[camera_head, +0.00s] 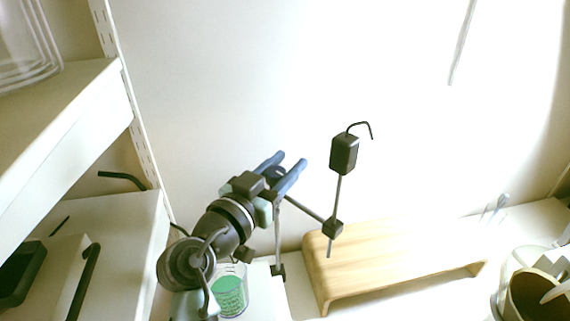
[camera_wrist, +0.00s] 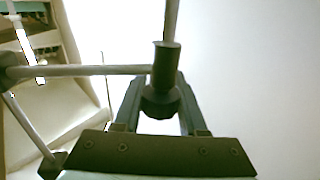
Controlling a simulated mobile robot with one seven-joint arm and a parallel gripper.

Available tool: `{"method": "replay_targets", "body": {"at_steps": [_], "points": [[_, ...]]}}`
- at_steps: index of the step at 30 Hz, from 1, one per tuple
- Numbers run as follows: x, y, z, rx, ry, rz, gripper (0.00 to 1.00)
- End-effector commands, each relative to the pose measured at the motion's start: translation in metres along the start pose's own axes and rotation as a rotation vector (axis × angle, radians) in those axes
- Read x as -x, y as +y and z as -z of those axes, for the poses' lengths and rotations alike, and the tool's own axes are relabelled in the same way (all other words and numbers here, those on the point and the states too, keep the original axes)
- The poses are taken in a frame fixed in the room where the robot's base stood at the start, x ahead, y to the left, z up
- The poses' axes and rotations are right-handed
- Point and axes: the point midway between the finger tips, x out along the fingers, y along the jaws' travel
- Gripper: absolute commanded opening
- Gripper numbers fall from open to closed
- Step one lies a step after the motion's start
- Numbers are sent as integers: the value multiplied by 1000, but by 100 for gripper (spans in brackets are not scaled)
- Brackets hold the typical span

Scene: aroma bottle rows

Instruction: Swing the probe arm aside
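The probe arm is a thin grey rod (camera_head: 304,208) that runs from my gripper down right to a dark joint block (camera_head: 332,228). An upright rod at that block carries a dark box (camera_head: 344,153) with a hooked cable. In the wrist view the arm's rod (camera_wrist: 90,71) runs left from a dark cylindrical knob (camera_wrist: 166,66). My gripper (camera_head: 283,172), with blue fingers, is around the knob end. Its fingers stand apart, and in the wrist view (camera_wrist: 160,95) they lie either side of the knob and a rounded part below it. Whether they touch it is unclear.
A beaker with green liquid (camera_head: 230,296) stands below my arm. A shelf (camera_head: 70,130) with a clear container (camera_head: 25,45) is close at left. A pale wall is behind.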

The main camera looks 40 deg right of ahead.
Motion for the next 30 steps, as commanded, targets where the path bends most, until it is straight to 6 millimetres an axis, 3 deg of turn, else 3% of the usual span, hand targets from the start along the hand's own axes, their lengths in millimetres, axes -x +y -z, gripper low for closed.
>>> {"method": "replay_targets", "body": {"at_steps": [1,4,30], "points": [[0,0,0,0,0,0,16],[0,0,0,0,0,0,0],[0,0,0,1,0,0,0]]}}
